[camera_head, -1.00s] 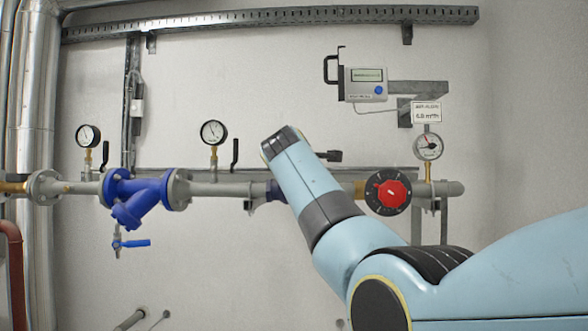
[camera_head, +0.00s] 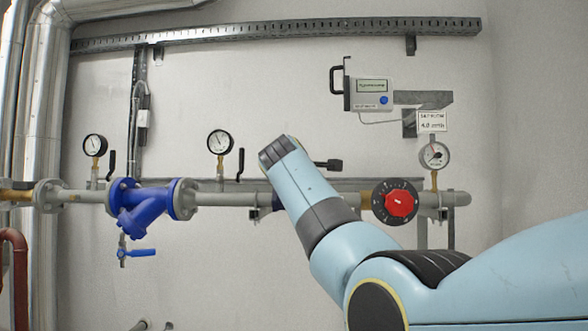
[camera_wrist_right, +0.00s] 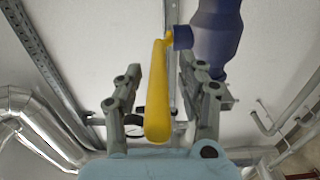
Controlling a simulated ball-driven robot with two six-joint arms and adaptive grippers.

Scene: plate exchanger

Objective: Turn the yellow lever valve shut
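The yellow lever (camera_wrist_right: 157,95) shows in the right wrist view, long and running down the picture from a blue-violet valve body (camera_wrist_right: 215,35). My right gripper (camera_wrist_right: 160,72) has its two grey fingers on either side of the lever, apart from each other, with a narrow gap visible beside it. Whether either finger touches it is unclear. In the head view my right arm hides the lever. A dark blue pipe part (camera_head: 266,197) shows just left of the arm. My left gripper is in no view.
A red knob on a black dial (camera_head: 401,203) sits on the pipe right of my arm. A blue strainer (camera_head: 145,204) and several pressure gauges (camera_head: 219,142) are on the pipe run. A meter box (camera_head: 368,94) hangs above.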

